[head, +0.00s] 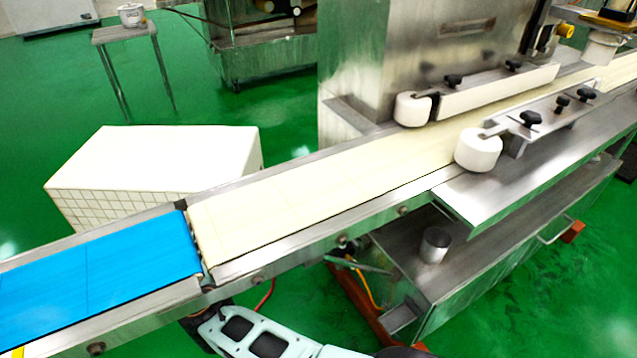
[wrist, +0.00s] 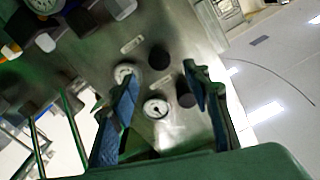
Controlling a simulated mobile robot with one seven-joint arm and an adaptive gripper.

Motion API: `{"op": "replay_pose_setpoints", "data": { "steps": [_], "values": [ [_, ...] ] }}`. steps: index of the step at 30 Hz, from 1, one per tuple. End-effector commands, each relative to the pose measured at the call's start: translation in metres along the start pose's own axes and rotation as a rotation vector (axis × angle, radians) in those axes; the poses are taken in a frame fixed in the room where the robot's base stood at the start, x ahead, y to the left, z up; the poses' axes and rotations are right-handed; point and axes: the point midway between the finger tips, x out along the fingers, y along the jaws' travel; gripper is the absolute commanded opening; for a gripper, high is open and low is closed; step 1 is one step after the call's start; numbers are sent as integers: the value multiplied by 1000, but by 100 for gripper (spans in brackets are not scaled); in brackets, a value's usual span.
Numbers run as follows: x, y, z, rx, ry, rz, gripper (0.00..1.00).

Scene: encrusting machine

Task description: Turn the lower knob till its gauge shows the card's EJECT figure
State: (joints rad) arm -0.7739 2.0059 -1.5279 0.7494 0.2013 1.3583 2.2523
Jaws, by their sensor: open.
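In the wrist view, two dark round knobs stand on a metal panel: one knob (wrist: 159,57) nearer the top of the picture and another knob (wrist: 186,92) nearer the middle. Each has a white round gauge on its left, one gauge (wrist: 124,74) partly covered by my left finger and one gauge (wrist: 156,107) in clear sight. The view is tilted, so I cannot tell surely which knob is the lower. My gripper (wrist: 161,74) is open, its blue fingers either side of the knobs in the picture. The needle figures are too small to read. I cannot make out the card.
In the head view, a conveyor with a blue belt (head: 100,270) and a cream belt (head: 300,200) runs to a steel machine (head: 350,60). A white box (head: 150,160) stands behind it. A small table (head: 122,33) holds a tub. Green floor is open at the left.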

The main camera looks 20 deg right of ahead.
Motion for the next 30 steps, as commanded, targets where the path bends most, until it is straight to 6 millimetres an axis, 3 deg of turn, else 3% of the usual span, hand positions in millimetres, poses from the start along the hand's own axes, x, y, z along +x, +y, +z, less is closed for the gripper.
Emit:
{"op": "replay_pose_setpoints", "data": {
  "steps": [9, 15, 27, 30],
  "values": [
    [61, 1, 0, -1, 3, 2, 44],
    [86, 0, 0, 0, 1, 1, 44],
    [93, 0, 0, 0, 0, 0, 44],
    [93, 0, 0, 0, 0, 0, 33]
  ]
}}
